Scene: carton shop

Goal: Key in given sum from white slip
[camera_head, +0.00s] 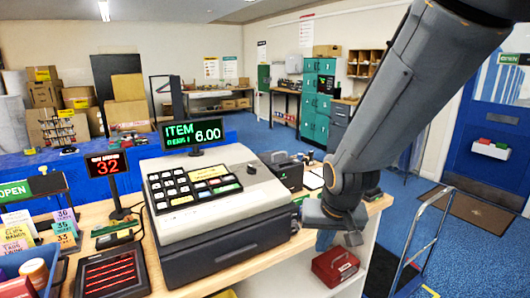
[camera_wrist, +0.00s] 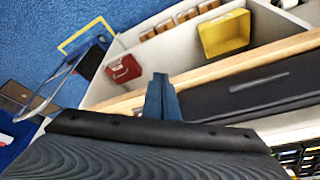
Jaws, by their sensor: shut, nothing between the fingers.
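The cash register (camera_head: 225,210) stands on the wooden counter, grey with a slanted bank of black keys (camera_head: 190,185) and some pale and coloured ones. Its pole display (camera_head: 193,133) reads ITEM and 6.00 in green. A white paper (camera_head: 313,180) lies on the counter right of the register, partly hidden by my arm; I cannot read it or tell if it is the slip. My gripper (camera_head: 325,238) hangs at the counter's right front edge, apart from the keys. In the wrist view its fingers (camera_wrist: 162,92) are together and empty; the register's dark side is to their right.
A red 32 display (camera_head: 107,163) and price cards (camera_head: 65,220) stand left of the register. A black box (camera_head: 284,172) sits behind it. A hand cart (camera_head: 425,240) stands on the right.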

